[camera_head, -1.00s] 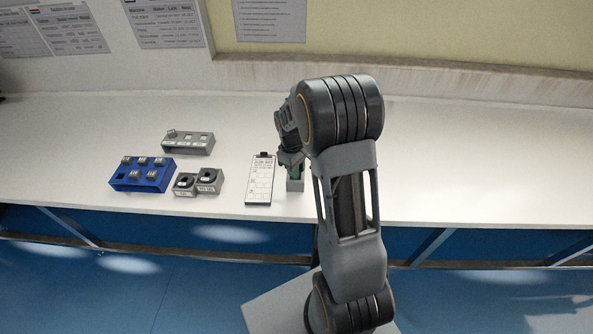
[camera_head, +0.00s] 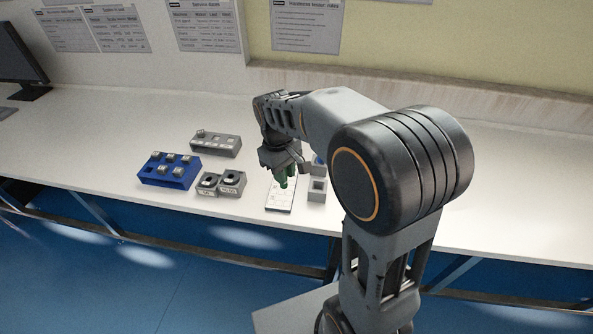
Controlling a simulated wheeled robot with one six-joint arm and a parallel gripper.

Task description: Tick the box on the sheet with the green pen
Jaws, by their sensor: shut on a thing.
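The sheet (camera_head: 279,205) lies on the bench on a white board, right of the small grey blocks. My gripper (camera_head: 284,172) is over the upper part of the sheet, pointing down. It is shut on the green pen (camera_head: 284,183), which hangs below the fingers with its lower end over the sheet. I cannot tell whether the pen tip touches the paper. My gripper and the pen hide much of the sheet's boxes, and the marks on it are too small to read.
A grey square holder (camera_head: 317,190) stands right of the sheet, with a partly hidden blue-marked item (camera_head: 319,161) behind it. Left are two grey blocks with round dark tops (camera_head: 231,181), a blue rack (camera_head: 168,172) and a grey rack (camera_head: 215,144). A monitor (camera_head: 22,69) stands far left.

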